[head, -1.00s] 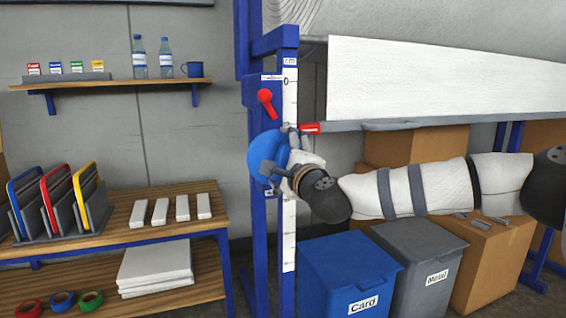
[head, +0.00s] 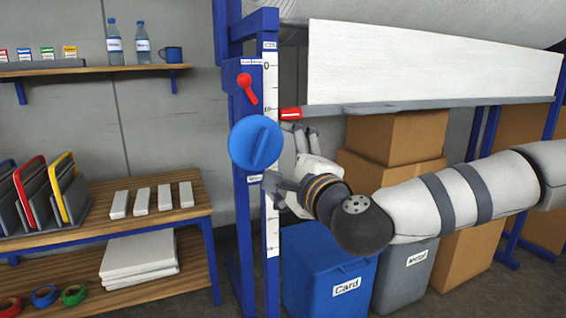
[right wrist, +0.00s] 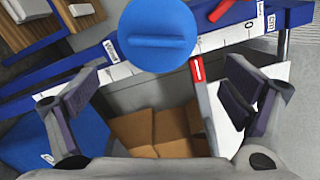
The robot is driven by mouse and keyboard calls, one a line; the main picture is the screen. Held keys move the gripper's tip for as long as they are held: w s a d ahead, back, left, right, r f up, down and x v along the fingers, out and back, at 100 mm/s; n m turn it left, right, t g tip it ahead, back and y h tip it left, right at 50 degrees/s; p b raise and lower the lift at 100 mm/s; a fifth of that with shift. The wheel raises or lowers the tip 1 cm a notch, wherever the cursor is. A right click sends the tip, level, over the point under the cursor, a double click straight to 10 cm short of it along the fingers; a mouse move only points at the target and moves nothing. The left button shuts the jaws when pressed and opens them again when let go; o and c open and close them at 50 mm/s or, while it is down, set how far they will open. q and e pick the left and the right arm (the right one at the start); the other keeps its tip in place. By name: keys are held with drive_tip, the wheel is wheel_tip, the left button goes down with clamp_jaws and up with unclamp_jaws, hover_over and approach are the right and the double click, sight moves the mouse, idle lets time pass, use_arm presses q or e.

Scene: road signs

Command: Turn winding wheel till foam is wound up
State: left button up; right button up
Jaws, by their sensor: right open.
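The blue winding wheel (head: 256,142) with a raised bar across its face sits on the blue post of the rack. It also shows at the top of the right wrist view (right wrist: 157,36). The white foam sheet (head: 430,62) hangs from the large roll (head: 400,12) above, its lower edge near a grey rail. My right gripper (head: 288,155) is beside the wheel, to its right and slightly below. In the right wrist view its fingers (right wrist: 160,92) are spread wide and empty, with the wheel beyond them, apart. My left gripper is not in view.
A white scale (head: 271,200) runs down the post. Blue (head: 330,270) and grey bins (head: 405,275) and cardboard boxes stand below the foam.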

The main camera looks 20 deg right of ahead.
sight(263, 150)
drive_tip(key=shift+s, duration=0.1)
drive_tip(key=shift+m, duration=0.3)
drive_tip(key=w, duration=0.7)
drive_tip(key=w+p, duration=0.1)
drive_tip(key=w, duration=0.3)
drive_tip(key=shift+w+a+f, duration=0.1)
drive_tip(key=shift+a+f, duration=0.2)
drive_tip(key=shift+w+r, duration=0.1)
drive_tip(key=shift+w, duration=0.35)
drive_tip(key=shift+s+r, duration=0.1)
drive_tip(key=shift+r, duration=0.05)
drive_tip(key=c, duration=0.8)
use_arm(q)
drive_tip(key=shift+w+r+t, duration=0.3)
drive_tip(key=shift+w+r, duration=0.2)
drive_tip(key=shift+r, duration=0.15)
use_arm(e)
drive_tip(key=shift+s+r, duration=0.1)
drive_tip(key=shift+c, duration=0.6)
